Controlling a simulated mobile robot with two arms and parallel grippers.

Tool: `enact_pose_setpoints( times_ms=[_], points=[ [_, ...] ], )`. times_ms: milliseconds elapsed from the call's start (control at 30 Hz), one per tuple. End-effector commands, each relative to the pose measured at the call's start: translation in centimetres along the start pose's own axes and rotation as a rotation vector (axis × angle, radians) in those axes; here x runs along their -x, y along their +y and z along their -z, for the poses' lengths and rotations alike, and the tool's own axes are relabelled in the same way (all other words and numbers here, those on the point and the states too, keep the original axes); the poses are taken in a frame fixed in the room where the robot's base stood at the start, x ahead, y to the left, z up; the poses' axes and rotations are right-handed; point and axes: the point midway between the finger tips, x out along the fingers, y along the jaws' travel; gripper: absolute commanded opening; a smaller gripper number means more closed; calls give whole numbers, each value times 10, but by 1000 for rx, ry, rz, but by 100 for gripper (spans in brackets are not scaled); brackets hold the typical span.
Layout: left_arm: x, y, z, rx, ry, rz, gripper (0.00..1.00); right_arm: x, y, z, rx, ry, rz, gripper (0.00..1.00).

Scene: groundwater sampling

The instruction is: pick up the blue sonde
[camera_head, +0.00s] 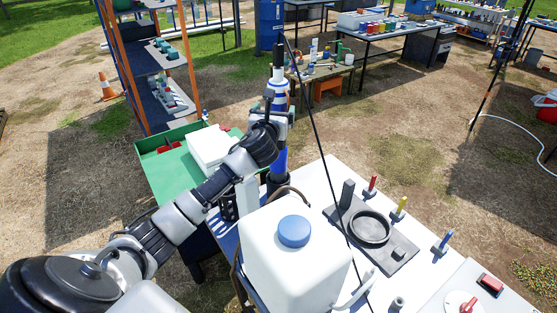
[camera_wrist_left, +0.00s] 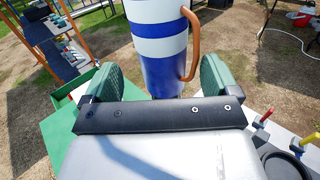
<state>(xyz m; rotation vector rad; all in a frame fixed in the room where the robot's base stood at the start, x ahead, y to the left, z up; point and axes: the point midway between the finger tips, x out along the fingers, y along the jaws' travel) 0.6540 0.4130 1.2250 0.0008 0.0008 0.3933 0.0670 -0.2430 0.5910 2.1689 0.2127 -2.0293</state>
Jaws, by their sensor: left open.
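The blue sonde (camera_head: 279,162) is an upright blue cylinder with white bands and a dark top. Its lower end is in a black holder (camera_head: 278,182) at the table's left edge. In the left wrist view the sonde (camera_wrist_left: 162,55) stands between and beyond the green finger pads, with a brown handle (camera_wrist_left: 190,45) on its right. My left gripper (camera_head: 277,121) is at the sonde's upper half, its body hiding part of it. In the left wrist view the left gripper (camera_wrist_left: 158,80) is open, its pads apart on either side of the sonde. My right gripper is out of view.
A white canister with a blue cap (camera_head: 294,231) stands close in front of the sonde on the white table (camera_head: 318,183). A black fixture (camera_head: 371,230) lies right of it.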

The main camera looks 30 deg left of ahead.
Motion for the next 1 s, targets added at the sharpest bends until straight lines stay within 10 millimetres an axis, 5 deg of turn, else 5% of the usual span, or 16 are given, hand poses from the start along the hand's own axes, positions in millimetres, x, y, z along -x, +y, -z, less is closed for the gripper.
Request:
enact_pose_setpoints(
  times_ms=[233, 700, 1000],
  points=[
    [-31, -3, -1, 3, 1, -1, 89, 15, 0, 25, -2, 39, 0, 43],
    [-47, -3, 2, 1, 0, 1, 88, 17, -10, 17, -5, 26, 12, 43],
    [-47, -3, 2, 1, 0, 1, 42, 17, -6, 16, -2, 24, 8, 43]
  ],
)
